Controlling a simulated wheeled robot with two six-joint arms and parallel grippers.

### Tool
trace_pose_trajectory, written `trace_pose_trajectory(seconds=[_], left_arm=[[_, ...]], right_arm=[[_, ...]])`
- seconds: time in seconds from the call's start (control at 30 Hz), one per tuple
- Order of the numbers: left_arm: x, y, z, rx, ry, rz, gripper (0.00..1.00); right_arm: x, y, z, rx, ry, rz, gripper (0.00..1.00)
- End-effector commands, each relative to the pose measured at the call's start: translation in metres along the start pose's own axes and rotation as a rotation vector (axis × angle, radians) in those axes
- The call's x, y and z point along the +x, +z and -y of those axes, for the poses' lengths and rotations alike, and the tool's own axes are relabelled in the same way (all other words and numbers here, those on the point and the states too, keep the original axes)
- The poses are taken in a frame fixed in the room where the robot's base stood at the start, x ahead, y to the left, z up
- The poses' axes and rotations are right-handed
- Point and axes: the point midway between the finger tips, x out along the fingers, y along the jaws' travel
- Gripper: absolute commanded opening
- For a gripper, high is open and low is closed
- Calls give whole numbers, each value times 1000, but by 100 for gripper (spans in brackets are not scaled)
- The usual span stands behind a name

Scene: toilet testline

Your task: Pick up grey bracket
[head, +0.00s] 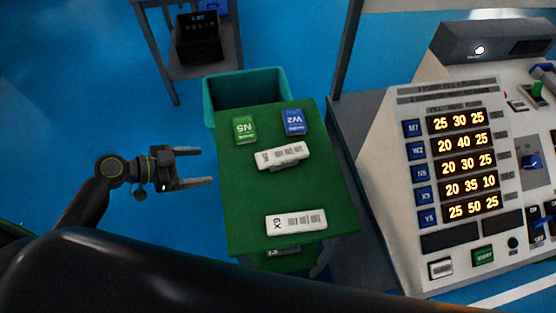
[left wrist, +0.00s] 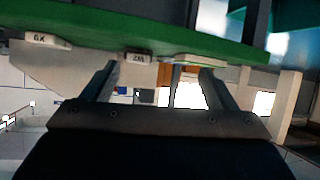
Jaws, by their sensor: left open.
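Two pale grey-white labelled pieces lie on the green tabletop (head: 245,200) in the head view. The upper piece (head: 283,155) has a darker grey part showing under its lower edge. The lower piece (head: 296,221) is marked GX. I cannot tell which of them is the grey bracket. My left gripper (head: 205,167) is open and empty, just left of the table's edge, its fingers pointing right towards the table. In the left wrist view its two fingers are spread below the green edge, with pale labelled pieces (left wrist: 138,58) beyond. My right gripper is not in view.
A green box (head: 244,129) and a blue box (head: 294,122) lie at the table's far end. A teal bin (head: 247,90) stands behind. A control panel (head: 445,170) with lit numbers is on the right. Blue floor is clear left of the table.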

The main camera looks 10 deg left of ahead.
Motion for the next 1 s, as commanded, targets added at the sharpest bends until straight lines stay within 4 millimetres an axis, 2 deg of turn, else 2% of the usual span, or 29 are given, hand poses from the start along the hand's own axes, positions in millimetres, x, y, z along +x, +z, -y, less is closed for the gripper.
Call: trace_pose_trajectory(seconds=[0.03,0.1,0.23,0.53,1.0], left_arm=[[-2,-14,-9,47,40,-28,80],[-4,-28,-18,87,80,-59,80],[-3,-40,-27,118,112,-85,80],[32,-45,-30,114,111,-88,80],[102,-50,-38,113,111,-86,80]], right_arm=[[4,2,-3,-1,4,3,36],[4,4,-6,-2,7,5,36],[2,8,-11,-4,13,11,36],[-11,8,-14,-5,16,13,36],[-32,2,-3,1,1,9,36]])
